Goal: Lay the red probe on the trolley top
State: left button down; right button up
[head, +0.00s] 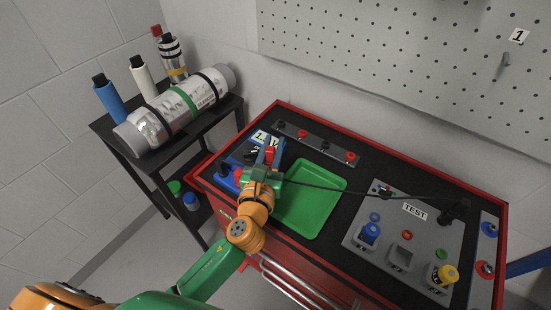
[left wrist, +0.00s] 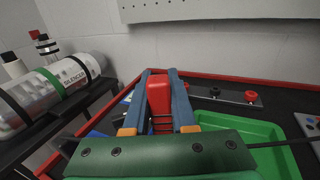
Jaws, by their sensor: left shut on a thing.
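My left gripper (head: 269,150) is shut on the red probe (head: 270,156), with its blue fingers on either side. The probe also shows between the fingers in the left wrist view (left wrist: 158,95); its lower part is hidden behind the green gripper body. The gripper is over the left part of the trolley top (head: 385,180), a black surface with a red rim. It is beside a blue meter (head: 258,137) and the green tray (head: 335,181). I cannot tell whether the probe touches the surface. My right gripper is not identifiable in view.
A dark cable runs from near my gripper to a black plug on the grey test panel (head: 382,207). A grey strip (head: 318,144) with knobs lies along the back. A black side stand (head: 180,145) holds a silencer cylinder (head: 152,122). Bare surface shows right of the tray.

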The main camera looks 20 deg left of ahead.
pick_arm(q)
jog(key=f+b, duration=0.1)
jog(key=w+f, duration=0.1)
jog(key=f, duration=0.1)
jog(key=f+b, duration=0.1)
jog(key=f, duration=0.1)
jog(key=shift+w+a+f+b, duration=0.2)
jog(key=shift+w+f+b, duration=0.05)
jog(key=shift+w+b, duration=0.1)
jog(key=shift+f, duration=0.1)
jog(key=c, duration=0.7)
grip_release()
jog(key=shift+c, duration=0.2)
